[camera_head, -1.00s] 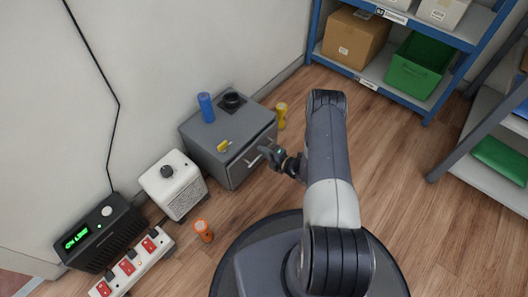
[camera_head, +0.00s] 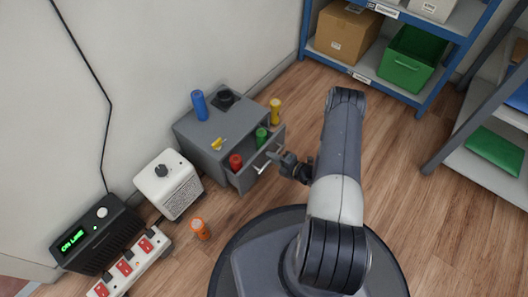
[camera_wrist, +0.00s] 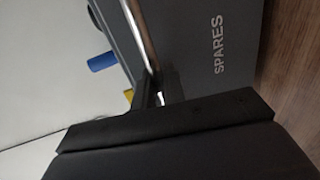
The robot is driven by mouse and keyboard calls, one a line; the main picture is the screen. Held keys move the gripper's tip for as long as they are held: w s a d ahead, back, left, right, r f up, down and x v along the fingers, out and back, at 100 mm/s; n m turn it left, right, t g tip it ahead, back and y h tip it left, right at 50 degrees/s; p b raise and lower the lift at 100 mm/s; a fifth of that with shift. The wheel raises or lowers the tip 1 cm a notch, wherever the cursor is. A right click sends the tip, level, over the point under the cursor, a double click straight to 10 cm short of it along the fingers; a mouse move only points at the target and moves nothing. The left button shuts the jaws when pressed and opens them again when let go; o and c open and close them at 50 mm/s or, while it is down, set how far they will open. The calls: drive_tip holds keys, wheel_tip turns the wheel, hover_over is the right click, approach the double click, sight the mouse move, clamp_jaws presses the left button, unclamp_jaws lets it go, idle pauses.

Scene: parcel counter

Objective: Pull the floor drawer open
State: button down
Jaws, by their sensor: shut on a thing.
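The grey floor drawer (camera_head: 260,163) stands partly out of its low grey cabinet (camera_head: 188,135). Inside it I see a red cylinder (camera_head: 235,161) and a green cylinder (camera_head: 261,137). My gripper (camera_head: 276,157) is at the drawer's silver bar handle (camera_head: 262,166). In the wrist view the fingers (camera_wrist: 160,92) close around the handle bar (camera_wrist: 143,35), beside the drawer front marked "SPARES" (camera_wrist: 219,45). The fingertips are partly hidden there by the dark gripper body.
On the cabinet top are a blue cylinder (camera_head: 199,105), a yellow item (camera_head: 218,143) and a dark round object (camera_head: 225,97). A yellow object (camera_head: 275,111) stands behind the drawer. Floor right of my arm is clear.

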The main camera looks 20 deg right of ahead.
drive_tip(key=f+b+v, duration=0.1)
drive_tip(key=f+v, duration=0.1)
drive_tip(key=v, duration=0.9)
drive_tip(key=shift+s+d+f, duration=0.25)
drive_tip(key=shift+s+d, duration=0.2)
drive_tip(key=shift+s, duration=0.1)
drive_tip(key=c, duration=1.6)
unclamp_jaws()
drive_tip(key=shift+s+d, duration=0.1)
drive_tip(key=p+v, duration=0.3)
drive_tip(key=v, duration=0.7)
drive_tip(key=shift+s+d, duration=0.15)
drive_tip(key=shift+s, duration=0.15)
drive_tip(key=shift+w, duration=0.1)
drive_tip(key=b+x, duration=0.3)
drive_tip(key=x, duration=0.7)
drive_tip(key=shift+w+a, duration=0.3)
